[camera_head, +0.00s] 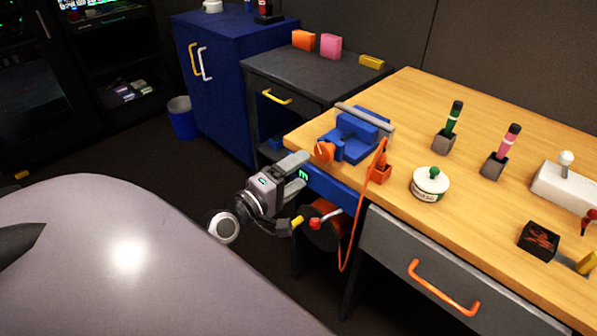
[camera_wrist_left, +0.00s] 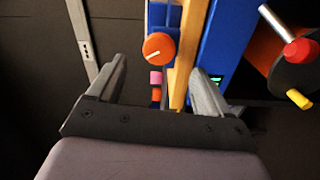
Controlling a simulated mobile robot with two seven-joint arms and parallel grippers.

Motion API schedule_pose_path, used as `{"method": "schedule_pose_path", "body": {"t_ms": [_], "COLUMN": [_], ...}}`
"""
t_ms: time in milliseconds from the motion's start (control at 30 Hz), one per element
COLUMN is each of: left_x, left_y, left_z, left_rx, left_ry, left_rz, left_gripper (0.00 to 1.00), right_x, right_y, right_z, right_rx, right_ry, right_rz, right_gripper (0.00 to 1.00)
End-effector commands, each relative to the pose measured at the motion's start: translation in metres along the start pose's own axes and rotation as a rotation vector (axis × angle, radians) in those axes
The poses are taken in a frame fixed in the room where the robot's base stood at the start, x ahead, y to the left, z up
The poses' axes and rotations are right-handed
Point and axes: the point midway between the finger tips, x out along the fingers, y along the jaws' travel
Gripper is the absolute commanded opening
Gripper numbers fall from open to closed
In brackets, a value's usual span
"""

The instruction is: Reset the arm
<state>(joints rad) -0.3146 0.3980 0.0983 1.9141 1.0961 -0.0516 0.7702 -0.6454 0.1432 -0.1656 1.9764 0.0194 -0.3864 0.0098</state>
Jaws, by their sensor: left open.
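My left gripper (camera_head: 298,172) hangs in the air just off the left front corner of the wooden workbench (camera_head: 405,95), its fingers pointing toward the bench edge. It is open, and nothing shows between its fingers in the head view. In the left wrist view the two grey fingers of the gripper (camera_wrist_left: 155,88) stand well apart, with the bench's edge and the blue vise's orange knob (camera_wrist_left: 158,47) beyond them. My right gripper is in neither view.
A blue vise (camera_head: 350,138) sits on the bench corner. An orange cable (camera_head: 353,225) hangs over the front edge. A red-tipped handle (camera_head: 316,222) is close below the gripper. A blue cabinet (camera_head: 215,75) stands behind. Dark floor lies left of the bench.

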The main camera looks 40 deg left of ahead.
Motion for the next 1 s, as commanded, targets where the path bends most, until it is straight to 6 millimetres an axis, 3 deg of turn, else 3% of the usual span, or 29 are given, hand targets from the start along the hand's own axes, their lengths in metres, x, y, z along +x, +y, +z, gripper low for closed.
{"method": "schedule_pose_path", "body": {"t_ms": [400, 533, 667, 800, 1000], "left_x": [0.0, -0.006, -0.025, -0.058, -0.11], "left_y": [0.0, -0.008, -0.029, -0.059, -0.087], "left_z": [0.001, 0.013, 0.045, 0.09, 0.141], "left_rx": [0.003, 0.082, 0.311, 0.651, 1.102], "left_ry": [-0.001, -0.025, -0.098, -0.229, -0.439], "left_rz": [-0.002, -0.038, -0.126, -0.233, -0.329], "left_gripper": [0.79, 0.79, 0.79, 0.79, 0.79], "right_x": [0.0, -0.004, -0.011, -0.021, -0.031], "right_y": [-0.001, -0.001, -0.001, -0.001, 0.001], "right_z": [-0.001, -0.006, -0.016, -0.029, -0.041], "right_rx": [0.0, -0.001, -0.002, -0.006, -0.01], "right_ry": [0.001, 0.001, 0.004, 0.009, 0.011], "right_rz": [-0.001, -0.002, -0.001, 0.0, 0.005], "right_gripper": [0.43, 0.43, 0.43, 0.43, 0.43]}}
